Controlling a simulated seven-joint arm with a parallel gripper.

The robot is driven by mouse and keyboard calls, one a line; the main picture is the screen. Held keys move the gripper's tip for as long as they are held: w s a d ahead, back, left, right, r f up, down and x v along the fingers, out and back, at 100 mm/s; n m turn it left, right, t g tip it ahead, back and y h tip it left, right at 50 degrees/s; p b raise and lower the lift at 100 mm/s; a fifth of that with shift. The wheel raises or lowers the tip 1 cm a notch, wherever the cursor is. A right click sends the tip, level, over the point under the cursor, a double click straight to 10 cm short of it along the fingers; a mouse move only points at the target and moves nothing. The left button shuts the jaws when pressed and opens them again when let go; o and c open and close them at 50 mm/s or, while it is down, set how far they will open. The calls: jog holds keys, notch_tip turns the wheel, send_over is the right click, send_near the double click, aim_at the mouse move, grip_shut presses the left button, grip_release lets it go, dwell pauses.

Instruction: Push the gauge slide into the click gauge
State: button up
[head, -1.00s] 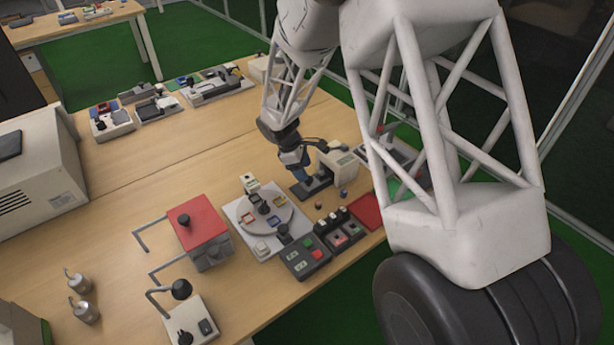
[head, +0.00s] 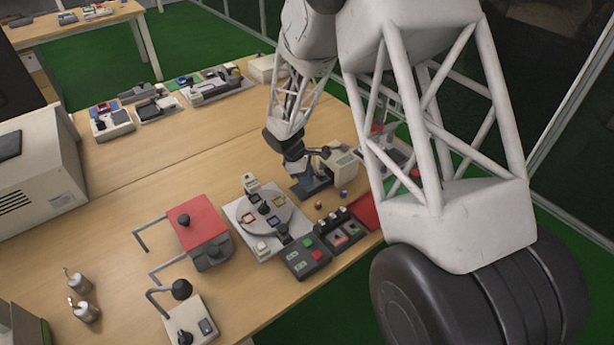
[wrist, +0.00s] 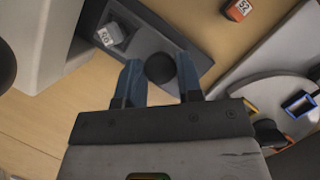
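The click gauge is a cream block (head: 343,162) on a dark base, on the table's right part in the head view. In the wrist view its cream body (wrist: 45,45) fills the upper left. The dark grey slide (wrist: 150,42) lies beside it, bearing a round black knob (wrist: 160,68) and a grey cube marked 20 (wrist: 110,35). My gripper (head: 312,187) is down at the gauge. In the wrist view its blue fingers (wrist: 160,75) are apart, one on each side of the knob. I see no clear grip on it; fingertip contact is hard to judge.
A turntable station (head: 243,220) stands close left of the gauge, also at the right in the wrist view. An orange cube (wrist: 238,10) lies near the slide. Button boxes (head: 305,258) and a red pad (head: 365,212) are in front.

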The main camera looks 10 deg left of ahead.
aim_at(316, 179)
grip_shut()
jog(key=shift+w+d, duration=1.4)
jog(key=shift+w, duration=0.05)
jog(key=o, duration=0.8)
grip_release()
jog(key=shift+v, duration=3.95)
jog(key=shift+d, duration=0.15)
